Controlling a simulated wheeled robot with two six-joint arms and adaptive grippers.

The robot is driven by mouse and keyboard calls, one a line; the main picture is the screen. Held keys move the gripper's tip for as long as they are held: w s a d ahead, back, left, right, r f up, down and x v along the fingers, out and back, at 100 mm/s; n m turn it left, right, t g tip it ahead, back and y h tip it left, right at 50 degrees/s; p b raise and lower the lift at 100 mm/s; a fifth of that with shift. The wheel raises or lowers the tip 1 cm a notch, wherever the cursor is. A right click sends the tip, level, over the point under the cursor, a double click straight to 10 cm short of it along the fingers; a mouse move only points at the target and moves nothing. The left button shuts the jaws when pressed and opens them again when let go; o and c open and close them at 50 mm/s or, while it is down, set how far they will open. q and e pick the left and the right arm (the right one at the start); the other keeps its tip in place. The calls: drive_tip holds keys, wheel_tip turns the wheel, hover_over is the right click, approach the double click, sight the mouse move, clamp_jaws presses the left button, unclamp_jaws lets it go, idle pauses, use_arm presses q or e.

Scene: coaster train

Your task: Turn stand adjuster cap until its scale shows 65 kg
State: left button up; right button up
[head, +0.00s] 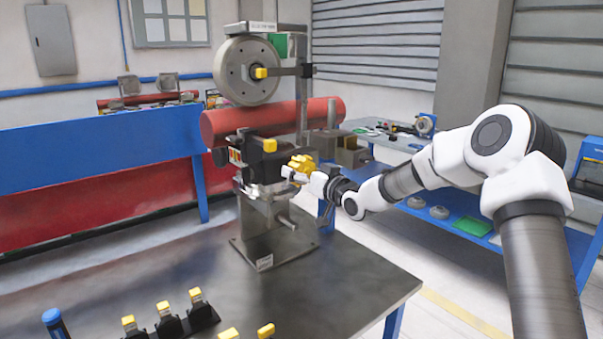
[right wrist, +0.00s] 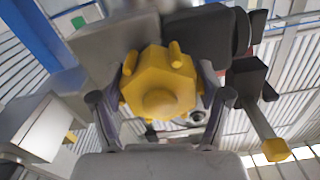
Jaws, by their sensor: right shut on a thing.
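The stand (head: 262,225) stands on the dark workbench, with a grey wheel (head: 246,71) at its top and a red cylinder (head: 270,122) across its middle. The yellow adjuster cap (head: 301,164) is on the stand's right side. In the right wrist view the cap (right wrist: 159,88) is a yellow hexagonal knob with small pegs. My right gripper (head: 296,175) is shut on the cap; its fingers lie on both sides of it in the right wrist view (right wrist: 163,105). No scale reading is legible. My left gripper is not in view.
Several yellow-topped black holders (head: 170,322) and a blue-handled tool (head: 54,322) are at the workbench's front (head: 345,285). The bench is clear between them and the stand. A blue barrier (head: 100,155) is at left; a blue shelf table (head: 455,222) is at right.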

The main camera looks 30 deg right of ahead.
drive_tip(key=m, duration=0.4)
drive_tip(key=shift+a, duration=0.1)
drive_tip(key=m, duration=0.5)
drive_tip(key=shift+r+p, duration=0.15)
drive_tip(key=shift+p, duration=0.25)
drive_tip(key=m, duration=0.3)
drive_tip(key=shift+r+m, duration=0.1)
drive_tip(key=shift+m, duration=0.2)
drive_tip(key=m+p, duration=0.1)
drive_tip(key=m, duration=0.3)
drive_tip(key=shift+r, duration=0.1)
drive_tip(key=m+p, duration=0.1)
drive_tip(key=m, duration=0.6)
drive_tip(key=shift+r, duration=0.15)
drive_tip(key=m, duration=0.5)
drive_tip(key=shift+r+m+p, duration=0.1)
drive_tip(key=shift+m+p, duration=0.2)
drive_tip(key=shift+p, duration=0.1)
